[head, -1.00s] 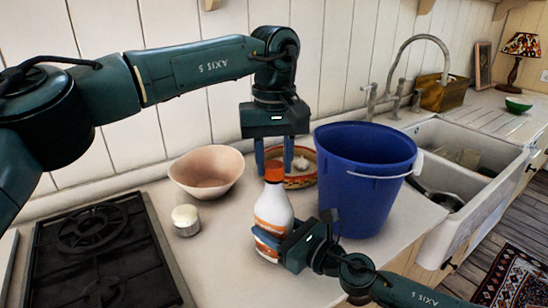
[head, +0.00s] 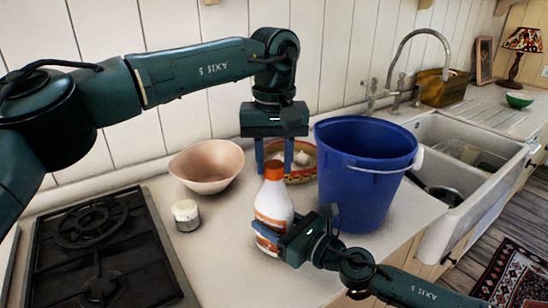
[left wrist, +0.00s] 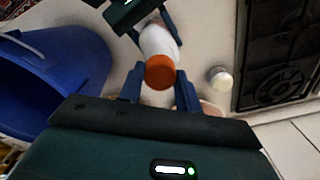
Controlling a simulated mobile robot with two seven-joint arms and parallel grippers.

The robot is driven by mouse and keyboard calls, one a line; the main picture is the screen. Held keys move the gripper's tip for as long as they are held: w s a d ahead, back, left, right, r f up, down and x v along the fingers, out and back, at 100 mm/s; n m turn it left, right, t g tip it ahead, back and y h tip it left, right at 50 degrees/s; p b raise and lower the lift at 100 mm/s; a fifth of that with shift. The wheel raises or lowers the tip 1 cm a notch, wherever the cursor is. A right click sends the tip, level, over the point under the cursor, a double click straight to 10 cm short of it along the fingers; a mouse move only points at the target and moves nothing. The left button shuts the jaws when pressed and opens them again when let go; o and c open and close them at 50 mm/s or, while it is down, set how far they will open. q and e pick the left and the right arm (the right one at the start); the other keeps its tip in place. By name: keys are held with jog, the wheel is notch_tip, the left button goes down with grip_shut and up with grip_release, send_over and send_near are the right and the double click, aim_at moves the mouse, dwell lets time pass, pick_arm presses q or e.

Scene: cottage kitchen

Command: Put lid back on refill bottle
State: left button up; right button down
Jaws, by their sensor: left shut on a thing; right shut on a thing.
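The refill bottle (head: 273,205) is white with an orange label and stands upright at the counter's front. Its orange lid (head: 274,171) is at the top of the neck, with no clear gap below it. My left gripper (head: 274,165) points down from above and is shut on the lid. In the left wrist view the lid (left wrist: 160,72) sits between the fingertips, with the bottle (left wrist: 158,42) beyond it. My right gripper (head: 281,233) is shut around the bottle's lower body from the right. The lid's seating on the neck cannot be told.
A blue bucket (head: 362,185) stands close on the right. A patterned dish (head: 303,176) lies behind the bottle, a pink bowl (head: 207,166) at the back left. A small white-lidded jar (head: 186,215) and a black stove (head: 95,250) are on the left.

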pick_arm(q)
jog(key=m, duration=0.8)
jog(key=o, duration=1)
jog(key=shift+c, duration=0.2)
jog(key=shift+r, duration=2.3)
jog(key=shift+c, duration=0.5)
